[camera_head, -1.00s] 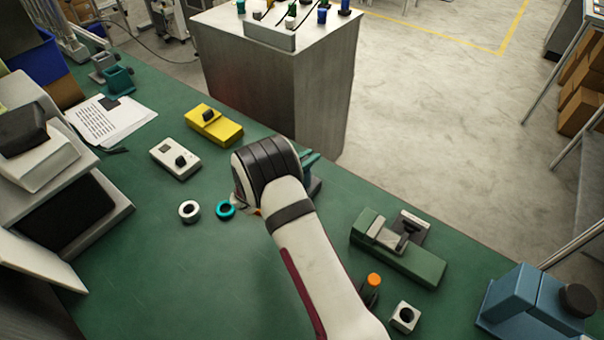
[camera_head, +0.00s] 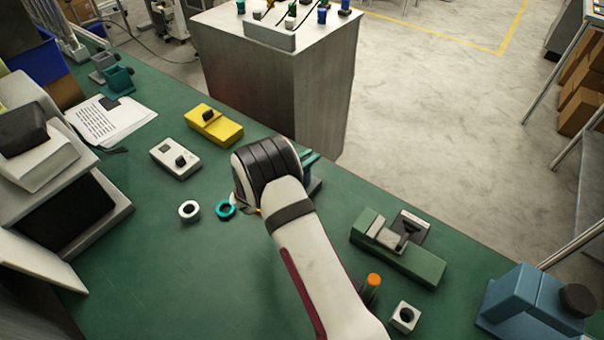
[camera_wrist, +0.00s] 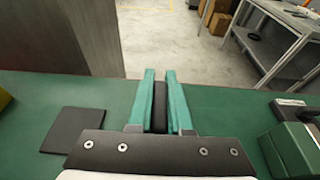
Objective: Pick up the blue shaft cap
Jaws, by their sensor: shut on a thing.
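My gripper (camera_wrist: 160,105) has two teal fingers, closed on a narrow dark thing (camera_wrist: 160,110) that shows as an upright strip between them. I cannot tell its full shape or whether it is the blue shaft cap. In the head view my wrist hides most of the gripper; only teal finger parts (camera_head: 310,158) show beyond it. A teal-blue ring (camera_head: 226,210) lies on the green bench just left of my wrist. A white ring (camera_head: 189,210) lies left of it.
A yellow block (camera_head: 214,125) and a white box (camera_head: 175,159) stand beyond the rings. A green fixture (camera_head: 400,255), an orange-topped peg (camera_head: 373,281) and a white square block (camera_head: 404,318) are right of my arm. A dark flat plate (camera_wrist: 72,131) lies left of the gripper.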

